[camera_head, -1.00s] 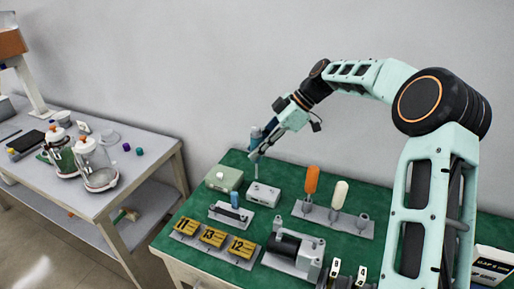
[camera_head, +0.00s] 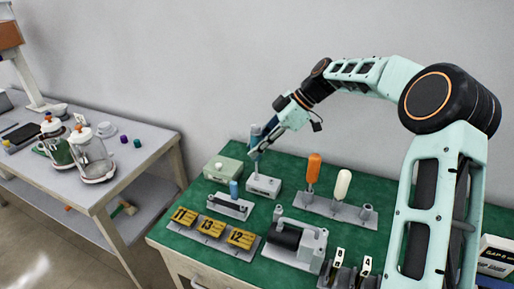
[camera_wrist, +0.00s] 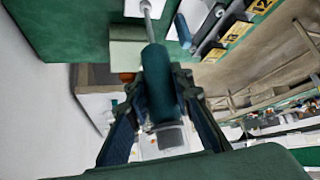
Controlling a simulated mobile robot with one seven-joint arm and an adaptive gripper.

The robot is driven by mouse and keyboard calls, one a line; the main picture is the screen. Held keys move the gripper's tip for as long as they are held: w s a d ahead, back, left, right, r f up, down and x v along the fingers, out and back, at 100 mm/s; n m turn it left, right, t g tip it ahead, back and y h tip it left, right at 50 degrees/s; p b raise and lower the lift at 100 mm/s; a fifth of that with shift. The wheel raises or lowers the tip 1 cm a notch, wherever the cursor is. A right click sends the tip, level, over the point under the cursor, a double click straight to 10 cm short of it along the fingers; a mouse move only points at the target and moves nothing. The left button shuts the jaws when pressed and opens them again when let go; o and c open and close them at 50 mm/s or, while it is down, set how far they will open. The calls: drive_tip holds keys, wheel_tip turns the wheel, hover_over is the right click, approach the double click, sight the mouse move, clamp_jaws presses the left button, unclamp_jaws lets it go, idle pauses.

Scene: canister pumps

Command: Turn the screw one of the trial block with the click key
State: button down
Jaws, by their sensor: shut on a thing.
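My gripper (camera_head: 264,142) is shut on the click key (camera_wrist: 158,85), around its dark teal handle. The key points down, and its thin grey shaft (camera_wrist: 148,25) runs toward a small light grey block (camera_head: 264,186) that I take for the trial block. The block sits on the green mat below my gripper. The shaft tip is at or just above the block's top. I cannot tell whether it touches a screw. The screws are too small to make out. In the wrist view the block shows only partly, at the top edge.
A pale green box (camera_head: 222,169) stands left of the block. A grey holder (camera_head: 230,207) with a blue upright piece is in front. A rack (camera_head: 330,207) with orange and white handles stands right. Numbered yellow plates (camera_head: 212,228) and a black motor-like unit (camera_head: 287,237) lie nearer.

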sight(258, 136)
drive_tip(key=shift+s+d+f+m+t+b, duration=0.1)
drive_tip(key=shift+f+m+t+b, duration=0.2)
drive_tip(key=shift+m+t+b, duration=0.8)
drive_tip(key=m+t+b, duration=0.1)
drive_tip(key=m+b, duration=0.1)
drive_tip(key=b, duration=0.3)
drive_tip(key=shift+m+h, duration=0.3)
drive_tip(key=shift+m, duration=0.1)
drive_tip(key=m+t+h+b, duration=0.1)
drive_tip(key=m+t+b, duration=0.1)
drive_tip(key=m+b, duration=0.1)
drive_tip(key=shift+s+b, duration=0.1)
drive_tip(key=shift+b, duration=0.35)
drive_tip(key=m+t, duration=0.1)
drive_tip(key=m+t+h, duration=0.1)
drive_tip(key=m, duration=0.1)
drive_tip(key=shift+r+m+h, duration=0.15)
drive_tip(key=shift+m+h, duration=0.15)
drive_tip(key=shift+m+t+h+p, duration=0.4)
drive_tip(key=shift+m+h+p, duration=0.1)
drive_tip(key=shift+m, duration=0.4)
drive_tip(key=shift+r+p, duration=0.9)
drive_tip(key=shift+r, duration=0.75)
